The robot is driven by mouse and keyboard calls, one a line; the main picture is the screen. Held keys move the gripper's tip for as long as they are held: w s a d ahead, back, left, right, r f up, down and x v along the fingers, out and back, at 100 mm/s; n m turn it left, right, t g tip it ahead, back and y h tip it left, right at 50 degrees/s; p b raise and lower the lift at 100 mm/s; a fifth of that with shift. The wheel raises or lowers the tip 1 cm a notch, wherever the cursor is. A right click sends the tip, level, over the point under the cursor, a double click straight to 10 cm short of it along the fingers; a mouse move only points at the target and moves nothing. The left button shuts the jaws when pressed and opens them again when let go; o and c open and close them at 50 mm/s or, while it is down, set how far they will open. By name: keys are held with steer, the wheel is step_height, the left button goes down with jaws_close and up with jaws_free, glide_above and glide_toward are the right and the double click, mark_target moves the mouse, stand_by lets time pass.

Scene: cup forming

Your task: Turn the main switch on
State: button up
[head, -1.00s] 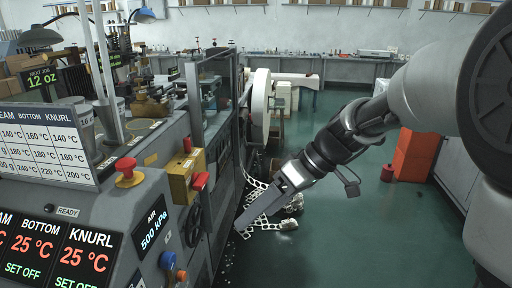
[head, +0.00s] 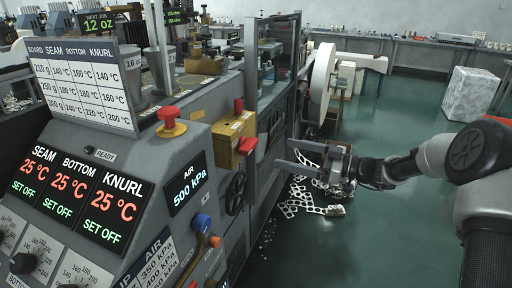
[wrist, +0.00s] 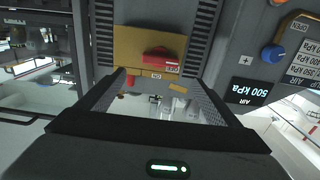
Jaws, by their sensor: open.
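A yellow switch box (head: 234,137) with a red lever (head: 247,146) is mounted on the machine's grey side, right of the control panel. I take this to be the main switch. My gripper (head: 286,155) is open and empty, to the right of the box, with its fingers pointing left toward the machine. In the wrist view the yellow box (wrist: 130,45) and its red lever (wrist: 160,55) lie just beyond the fingertips (wrist: 157,76). I see no contact. Small labels are on the box, too small to read surely.
A red mushroom button (head: 170,122) sits on the panel's top edge. A black handwheel (head: 235,193) and blue knob (head: 202,222) are below the box. A grey upright post (head: 251,90) stands beside it.

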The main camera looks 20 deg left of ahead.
mark_target(254, 146)
steer(key=a, duration=0.7)
steer(key=w+a, duration=0.1)
steer(key=a, duration=0.3)
steer(key=shift+a, duration=0.1)
steer(key=c, duration=1)
steer(key=shift+c, duration=0.2)
